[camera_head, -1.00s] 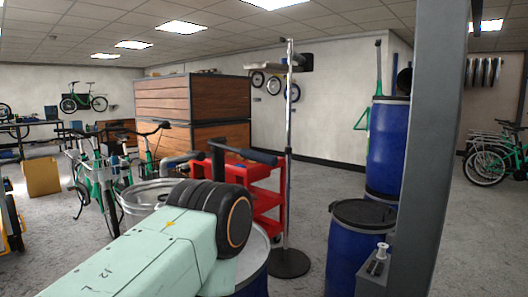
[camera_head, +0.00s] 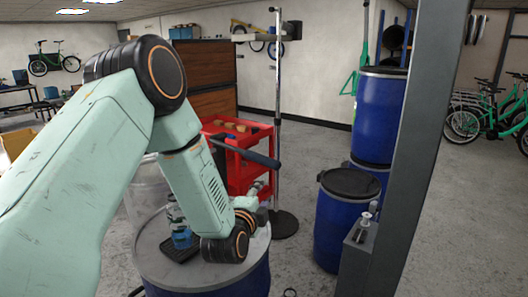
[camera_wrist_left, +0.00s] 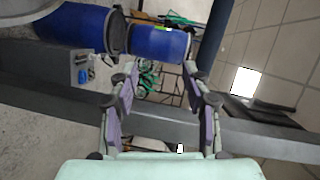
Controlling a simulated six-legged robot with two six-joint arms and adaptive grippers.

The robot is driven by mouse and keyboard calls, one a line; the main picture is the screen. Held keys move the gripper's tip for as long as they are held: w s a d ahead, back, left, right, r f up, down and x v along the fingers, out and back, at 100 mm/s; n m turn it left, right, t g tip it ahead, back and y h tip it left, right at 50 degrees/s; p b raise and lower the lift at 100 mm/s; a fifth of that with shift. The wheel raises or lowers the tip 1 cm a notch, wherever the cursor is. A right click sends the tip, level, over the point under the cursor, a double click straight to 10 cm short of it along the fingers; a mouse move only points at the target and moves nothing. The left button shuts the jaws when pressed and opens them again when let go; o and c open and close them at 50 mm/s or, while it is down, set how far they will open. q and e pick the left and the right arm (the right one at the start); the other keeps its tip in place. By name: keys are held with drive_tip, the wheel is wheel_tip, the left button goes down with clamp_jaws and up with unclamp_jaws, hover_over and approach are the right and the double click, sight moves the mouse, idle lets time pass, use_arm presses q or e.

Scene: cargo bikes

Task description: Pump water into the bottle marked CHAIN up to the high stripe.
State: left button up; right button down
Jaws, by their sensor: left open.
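A small clear bottle (camera_head: 177,218) with blue on its lower part stands upright on a dark mat (camera_head: 181,250) on the grey drum lid (camera_head: 190,272). I cannot read any mark or stripe on it, and my left arm partly hides it. My left gripper (camera_head: 258,188) is past my wrist, right of the bottle and below the bar. In the left wrist view its fingers (camera_wrist_left: 160,75) are apart with nothing between them.
A grey steel post (camera_head: 408,150) stands at right, with a small white item (camera_head: 366,217) on a box beside it. Blue barrels (camera_head: 345,225) stand behind. A red cart (camera_head: 240,170) and a thin metal stand (camera_head: 278,120) are beyond the drum. Open floor lies between stand and barrels.

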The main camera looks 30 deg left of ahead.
sight(260, 163)
use_arm(q)
drive_tip(key=shift+m+t+y, duration=0.7)
drive_tip(key=shift+m, duration=0.2)
drive_tip(key=a+r, duration=0.1)
drive_tip(key=r, duration=0.1)
drive_tip(key=w+a+r, duration=0.1)
drive_tip(key=a+r+p, duration=0.1)
drive_tip(key=r, duration=0.1)
drive_tip(key=shift+w+a+r, duration=0.1)
drive_tip(key=shift+w+r, duration=0.1)
drive_tip(key=shift+r, duration=0.15)
drive_tip(key=shift+w+r, duration=0.1)
drive_tip(key=shift+r, duration=0.05)
drive_tip(key=shift+w+d+r, duration=0.1)
drive_tip(key=shift+w+d, duration=0.15)
drive_tip(key=shift+w, duration=0.1)
drive_tip(key=x, duration=0.6)
drive_tip(key=shift+s+a+f, duration=0.15)
drive_tip(key=shift+a+f, duration=0.15)
drive_tip(key=shift+a, duration=0.05)
drive_tip(key=shift+w+r, duration=0.1)
drive_tip(key=shift+w, duration=0.15)
drive_tip(key=shift+w+d+r, duration=0.15)
drive_tip(key=shift+w+d, duration=0.05)
drive_tip(key=shift+d, duration=0.05)
drive_tip(key=shift+a, duration=0.1)
